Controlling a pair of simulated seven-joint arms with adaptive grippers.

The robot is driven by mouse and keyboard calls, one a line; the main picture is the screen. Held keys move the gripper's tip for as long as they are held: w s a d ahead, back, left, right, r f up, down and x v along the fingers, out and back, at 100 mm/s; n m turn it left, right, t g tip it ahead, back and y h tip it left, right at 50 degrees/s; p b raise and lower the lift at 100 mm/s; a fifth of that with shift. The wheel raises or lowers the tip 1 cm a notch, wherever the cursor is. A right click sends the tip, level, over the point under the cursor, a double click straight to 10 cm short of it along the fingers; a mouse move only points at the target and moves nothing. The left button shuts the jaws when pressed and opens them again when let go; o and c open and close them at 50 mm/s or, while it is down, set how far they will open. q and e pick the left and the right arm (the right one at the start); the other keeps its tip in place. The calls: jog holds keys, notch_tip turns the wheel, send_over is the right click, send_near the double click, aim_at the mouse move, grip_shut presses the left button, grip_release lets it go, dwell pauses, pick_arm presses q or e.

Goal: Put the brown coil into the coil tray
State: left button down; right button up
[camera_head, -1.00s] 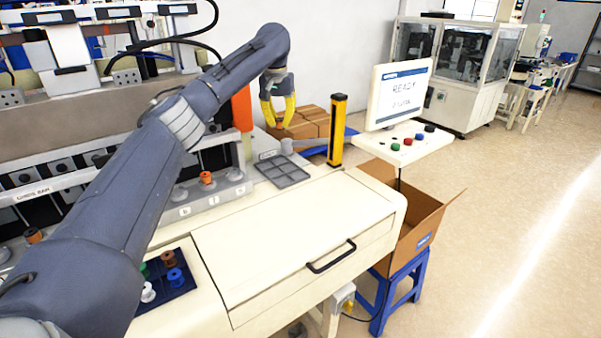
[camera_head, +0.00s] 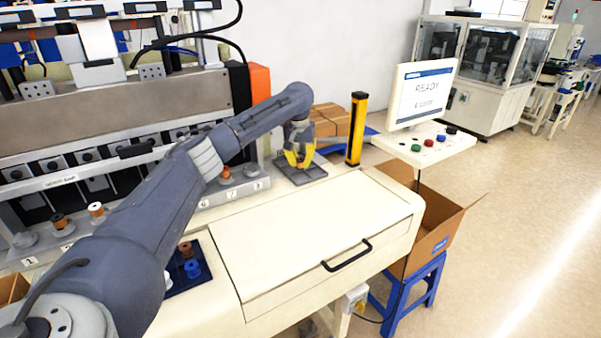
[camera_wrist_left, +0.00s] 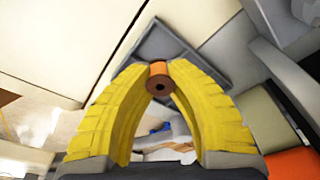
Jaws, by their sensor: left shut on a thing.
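My left gripper (camera_head: 300,165) has yellow fingers and is over the grey coil tray (camera_head: 320,172) at the back of the white worktop. In the left wrist view, the fingertips (camera_wrist_left: 159,78) are shut on the brown coil (camera_wrist_left: 159,86), a small orange-brown spool with a dark hole. The flat, divided tray (camera_wrist_left: 163,42) is behind the coil there, and I cannot tell how high the coil is above it. My right gripper is not in view.
A dark blue mat (camera_head: 206,260) holds another brown coil (camera_head: 186,249) and a blue coil (camera_head: 192,268), partly behind my arm. A yellow-and-black post (camera_head: 356,128) and cardboard boxes (camera_head: 330,120) stand near the tray. The white lid (camera_head: 300,225) in front is clear.

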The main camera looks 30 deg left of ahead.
aim_at(300, 168)
pick_arm(q)
jog(key=shift+f, duration=2.15)
jog(key=shift+f, duration=0.15)
jog(key=c, duration=1.3)
grip_release()
jog(key=shift+c, duration=0.2)
notch_tip(300, 168, up, 12)
jog(key=s, duration=0.1)
jog(key=shift+s+d, duration=0.3)
jog(key=shift+s, duration=0.05)
